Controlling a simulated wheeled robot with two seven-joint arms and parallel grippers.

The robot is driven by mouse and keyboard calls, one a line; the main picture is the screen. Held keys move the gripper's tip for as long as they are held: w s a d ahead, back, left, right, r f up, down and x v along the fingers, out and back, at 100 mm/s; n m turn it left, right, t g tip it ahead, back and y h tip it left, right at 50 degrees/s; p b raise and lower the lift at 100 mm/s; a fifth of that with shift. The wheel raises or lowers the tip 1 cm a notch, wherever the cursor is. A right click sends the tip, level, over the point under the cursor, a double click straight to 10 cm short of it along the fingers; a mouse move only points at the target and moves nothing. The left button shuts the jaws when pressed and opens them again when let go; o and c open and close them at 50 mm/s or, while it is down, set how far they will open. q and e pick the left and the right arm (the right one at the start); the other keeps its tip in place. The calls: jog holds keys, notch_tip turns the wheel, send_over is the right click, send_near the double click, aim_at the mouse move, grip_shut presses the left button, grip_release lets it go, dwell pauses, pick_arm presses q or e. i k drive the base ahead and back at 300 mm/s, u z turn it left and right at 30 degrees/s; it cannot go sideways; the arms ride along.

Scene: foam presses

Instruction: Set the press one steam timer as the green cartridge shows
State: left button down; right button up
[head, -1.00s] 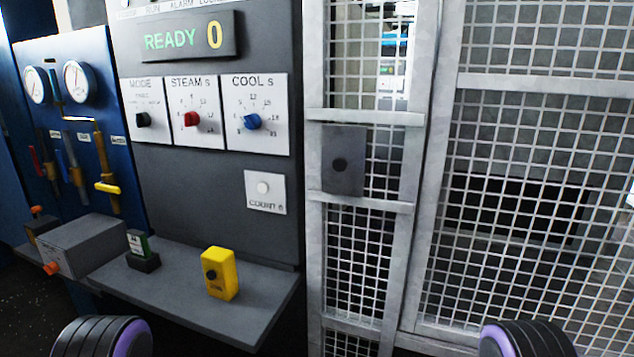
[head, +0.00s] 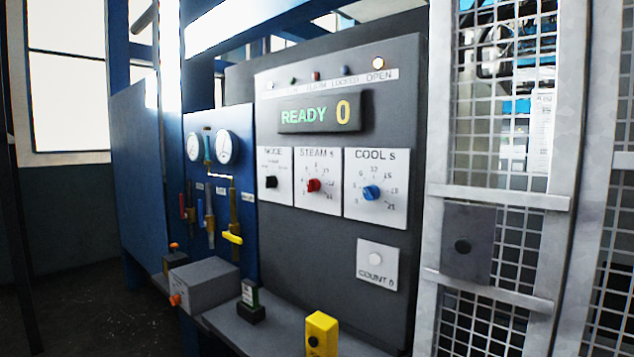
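The steam timer is a red knob (head: 314,185) on a white plate marked STEAM s, in the middle of the grey control panel (head: 330,240). Its exact setting is too small to read. A small green cartridge (head: 249,294) stands upright in a dark holder on the shelf below the panel. It has a pale label whose print I cannot read. The display (head: 321,113) above the knobs shows READY 0. Neither of my grippers is in the head view.
A black MODE knob (head: 271,182) and a blue COOL knob (head: 371,192) flank the steam knob. A yellow box (head: 321,334) and a grey box (head: 204,285) sit on or by the shelf (head: 280,330). Mesh guarding (head: 499,195) stands at the right.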

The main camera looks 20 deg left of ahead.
aim_at(314, 184)
jog(key=u, duration=0.55)
jog(key=k, duration=0.65)
jog(key=u, duration=0.8)
jog(key=i, duration=1.25)
jog(key=z, duration=0.5)
